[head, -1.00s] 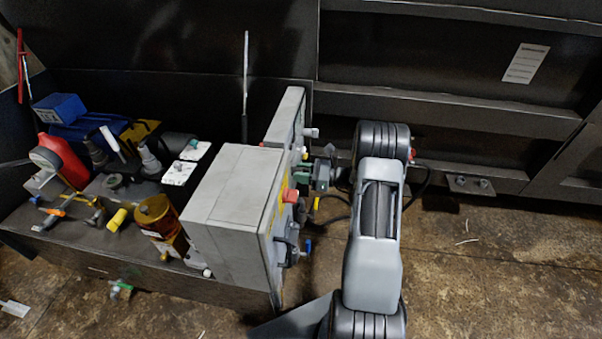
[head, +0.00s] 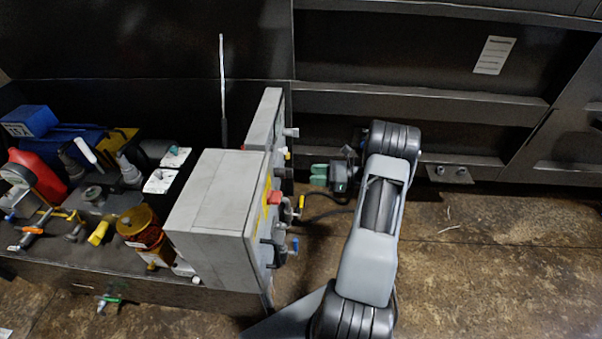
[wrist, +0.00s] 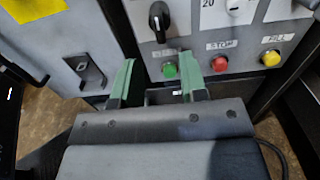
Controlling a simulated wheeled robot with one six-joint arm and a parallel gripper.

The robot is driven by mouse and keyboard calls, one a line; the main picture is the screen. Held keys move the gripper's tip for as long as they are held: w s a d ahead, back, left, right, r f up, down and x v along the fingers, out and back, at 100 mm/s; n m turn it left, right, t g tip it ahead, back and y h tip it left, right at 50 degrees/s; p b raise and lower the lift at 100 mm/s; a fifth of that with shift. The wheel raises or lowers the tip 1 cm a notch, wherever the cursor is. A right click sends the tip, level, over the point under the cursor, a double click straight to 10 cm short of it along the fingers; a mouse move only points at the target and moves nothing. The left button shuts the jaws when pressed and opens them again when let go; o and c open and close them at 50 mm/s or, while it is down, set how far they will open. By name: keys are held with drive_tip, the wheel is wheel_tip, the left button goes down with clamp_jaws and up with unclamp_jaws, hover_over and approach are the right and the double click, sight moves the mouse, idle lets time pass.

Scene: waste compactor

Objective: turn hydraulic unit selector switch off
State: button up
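A black selector switch (wrist: 160,20) with an upright-looking knob is on a grey control panel in the wrist view, above a green button (wrist: 170,70). A second switch (wrist: 234,7) is partly cut off at the top edge. I cannot read which is the hydraulic unit's.
Red (wrist: 219,64) and yellow (wrist: 270,58) buttons sit right of the green one. A nearer grey box (head: 210,200) carries a red button (head: 275,197) and protruding fittings. A black bench (head: 130,285) holds tools and containers. Floor (head: 480,250) at right is mostly clear.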

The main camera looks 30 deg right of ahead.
drive_tip(key=shift+v, duration=1.5)
drive_tip(key=s+a+f+n+g+h, duration=0.2)
drive_tip(key=s+a+f+n+g, duration=0.1)
drive_tip(key=s+f+g, duration=0.1)
drive_tip(key=s+a+r+n+g+h+p, duration=0.3)
drive_tip(key=s+a+r+n+g+p, duration=0.1)
drive_tip(key=s+a+r+n+g, duration=0.15)
drive_tip(key=s+a+r+n+t+h+p, duration=0.1)
drive_tip(key=s+a+r+n+h+p, duration=0.1)
drive_tip(key=r, duration=0.9)
drive_tip(key=s+a+r+n+t+h+p, duration=0.1)
drive_tip(key=s+a+r+n+h+p, duration=0.1)
drive_tip(key=a+r+n+h+p, duration=0.2)
drive_tip(key=s+a+r+n+t+h+p, duration=0.1)
drive_tip(key=a+r+n+h+p, duration=0.3)
drive_tip(key=r, duration=1.4)
drive_tip(key=s+a+n+p, duration=0.1)
drive_tip(key=a+n+p, duration=0.2)
drive_tip(key=n+p, duration=0.3)
drive_tip(key=shift+a+r, duration=0.25)
drive_tip(key=shift+r, duration=0.05)
drive_tip(key=shift+o, duration=0.3)
drive_tip(key=shift+n, duration=0.25)
